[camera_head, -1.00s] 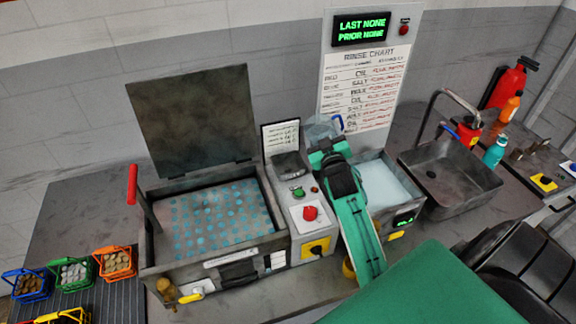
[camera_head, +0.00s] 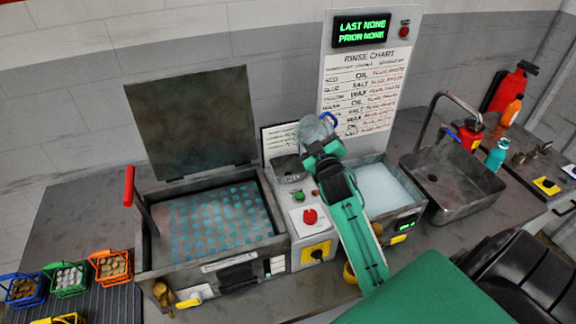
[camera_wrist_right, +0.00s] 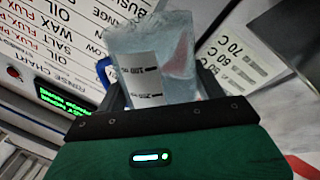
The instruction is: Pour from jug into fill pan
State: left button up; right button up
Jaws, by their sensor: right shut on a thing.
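My right gripper (camera_head: 322,150) is shut on a clear jug (camera_head: 313,129) with a blue handle (camera_head: 330,119). The jug leans left, above and to the right of the small grey fill pan (camera_head: 286,172) on the control unit. In the right wrist view the jug (camera_wrist_right: 150,65) is held between the fingers (camera_wrist_right: 165,105), with dark volume marks on a white patch. I cannot tell the liquid level, and no stream shows. My left gripper is not in view.
A tank with a blue-dotted bed (camera_head: 220,220) and raised lid (camera_head: 195,120) stands at left. A liquid-filled bath (camera_head: 382,188) and a sink (camera_head: 450,190) are at right. Coloured baskets (camera_head: 66,278) stand at far left. A sign board (camera_head: 362,95) rises behind the jug.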

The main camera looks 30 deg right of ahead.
jog(key=shift+a+f+n+t+y+b, duration=0.15)
jog(key=shift+n+t+y+b, duration=0.15)
jog(key=shift+n+b, duration=0.55)
jog(key=shift+w+a+n, duration=0.2)
jog(key=shift+a+n, duration=0.15)
jog(key=shift+a, duration=0.1)
jog(key=shift+a, duration=0.15)
jog(key=shift+a+f+n, duration=0.1)
jog(key=shift+a+n, duration=0.15)
jog(key=shift+n, duration=0.05)
jog(key=shift+a, duration=0.2)
jog(key=shift+d+n+y+b, duration=0.35)
jog(key=shift+d+n, duration=0.5)
jog(key=shift+n, duration=0.25)
dwell(0.8)
jog(key=shift+s+f+n+t+b, duration=0.15)
jog(key=shift+n+t+b, duration=0.25)
jog(key=shift+n, duration=0.2)
dwell(0.5)
